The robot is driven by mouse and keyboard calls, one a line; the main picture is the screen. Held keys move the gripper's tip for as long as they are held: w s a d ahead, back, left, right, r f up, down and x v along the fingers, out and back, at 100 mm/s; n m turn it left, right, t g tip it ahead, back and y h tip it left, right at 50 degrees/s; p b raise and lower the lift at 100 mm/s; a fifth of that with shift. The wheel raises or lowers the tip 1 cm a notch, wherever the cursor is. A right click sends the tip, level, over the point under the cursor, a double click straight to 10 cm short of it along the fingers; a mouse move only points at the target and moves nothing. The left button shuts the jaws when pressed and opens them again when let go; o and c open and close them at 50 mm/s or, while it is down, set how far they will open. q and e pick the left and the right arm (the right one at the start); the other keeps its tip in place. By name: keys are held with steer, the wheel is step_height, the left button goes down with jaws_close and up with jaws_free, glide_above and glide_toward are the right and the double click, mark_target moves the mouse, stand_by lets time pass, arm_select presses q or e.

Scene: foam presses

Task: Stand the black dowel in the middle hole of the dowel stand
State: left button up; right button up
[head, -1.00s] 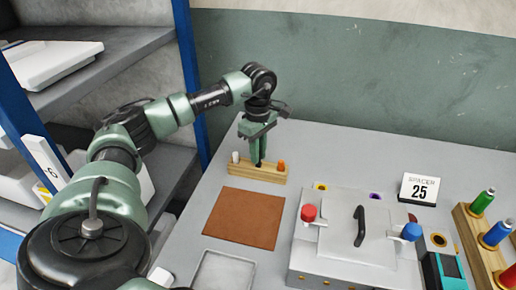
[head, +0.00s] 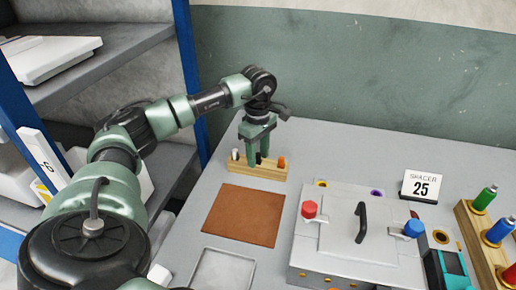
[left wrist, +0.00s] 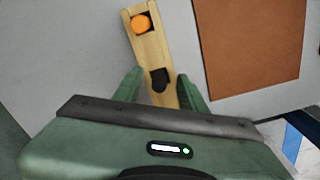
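The wooden dowel stand (head: 262,172) is on the grey table near the wall. The black dowel (head: 258,159) stands in its middle hole; in the left wrist view the black dowel (left wrist: 160,80) appears end-on in the stand (left wrist: 151,47). A white dowel (head: 235,154) is in the left hole and an orange dowel (head: 281,161) in the right one. My left gripper (head: 258,155) is open, its fingers apart on either side of the black dowel. My right gripper is not in view.
A brown mat (head: 243,215) lies in front of the stand, with a shallow grey tray (head: 222,272) nearer. A press (head: 356,232) with red and blue knobs stands right. A SPACER 25 sign (head: 421,186) and a wooden rack (head: 484,250) of coloured bottles are farther right.

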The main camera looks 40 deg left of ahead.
mark_target(258, 154)
arm_select(q)
step_height(258, 154, up, 8)
steer(key=shift+f+b, duration=0.1)
steer(key=shift+b, duration=0.35)
stand_by(0.5)
